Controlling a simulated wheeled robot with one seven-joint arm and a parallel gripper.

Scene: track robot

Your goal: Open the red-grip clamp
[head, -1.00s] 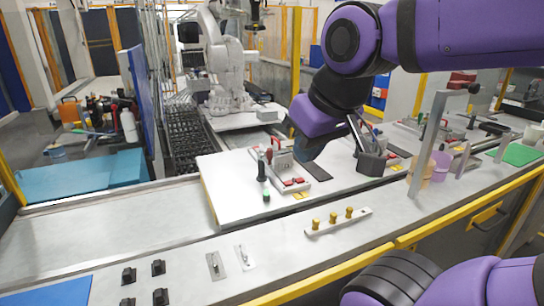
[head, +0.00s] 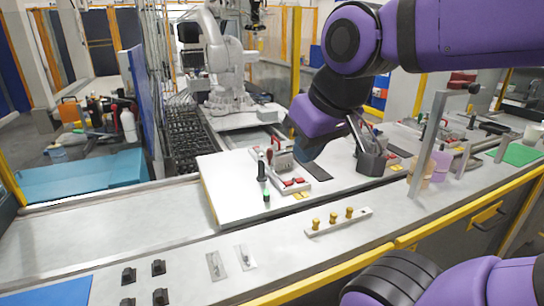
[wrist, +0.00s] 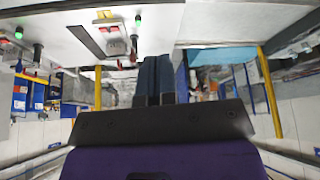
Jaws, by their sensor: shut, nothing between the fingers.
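The clamp also shows in the wrist view (wrist: 134,48), upside down, left of the fingertips. My gripper (wrist: 153,62) shows two dark blue fingers pressed together with nothing between them. In the head view my purple wrist (head: 318,120) is to the right of the clamp and above the board, and the fingers point down near the grey block of the clamp. I see a gap between fingers and red grip in the wrist view.
The white board (head: 225,185) has bare room at left and front. A strip with yellow knobs (head: 338,222) lies in front. A white robot arm (head: 222,60) stands behind.

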